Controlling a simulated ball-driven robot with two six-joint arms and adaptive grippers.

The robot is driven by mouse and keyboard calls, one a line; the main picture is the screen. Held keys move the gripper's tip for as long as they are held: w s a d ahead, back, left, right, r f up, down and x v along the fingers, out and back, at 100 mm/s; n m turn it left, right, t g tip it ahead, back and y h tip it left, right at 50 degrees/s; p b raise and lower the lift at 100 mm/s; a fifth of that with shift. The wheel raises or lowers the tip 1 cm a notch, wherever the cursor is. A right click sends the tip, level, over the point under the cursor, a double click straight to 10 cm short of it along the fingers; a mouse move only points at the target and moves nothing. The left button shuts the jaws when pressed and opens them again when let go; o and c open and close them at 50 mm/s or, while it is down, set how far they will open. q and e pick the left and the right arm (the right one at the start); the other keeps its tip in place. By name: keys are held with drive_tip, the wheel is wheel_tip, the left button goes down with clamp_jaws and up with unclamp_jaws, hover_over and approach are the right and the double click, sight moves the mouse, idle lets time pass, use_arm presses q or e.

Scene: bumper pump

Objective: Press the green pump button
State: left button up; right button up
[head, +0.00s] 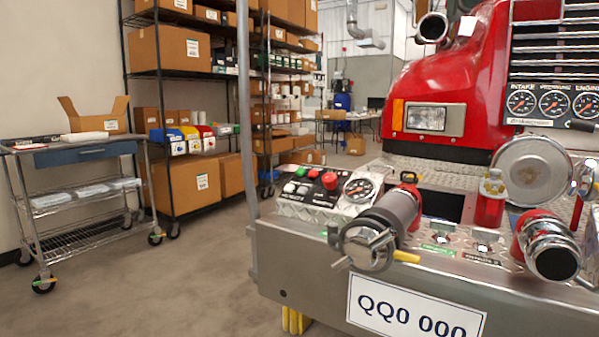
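A small sloped control panel (325,190) sits on the left end of the fire truck's silver bumper (300,262). Red knobs (329,181) and a round gauge (358,189) are on the same panel, to the right of the green button. A green label (438,250) lies farther right on the bumper top. Neither of my grippers shows in the head view, so I cannot tell their state or their distance from the panel.
A capped hose fitting (368,245) juts out at the bumper's front, right of the panel. A thin grey pole (246,110) stands at the bumper's left end. A cart (75,150) and loaded shelves (190,75) stand at left. Floor between is clear.

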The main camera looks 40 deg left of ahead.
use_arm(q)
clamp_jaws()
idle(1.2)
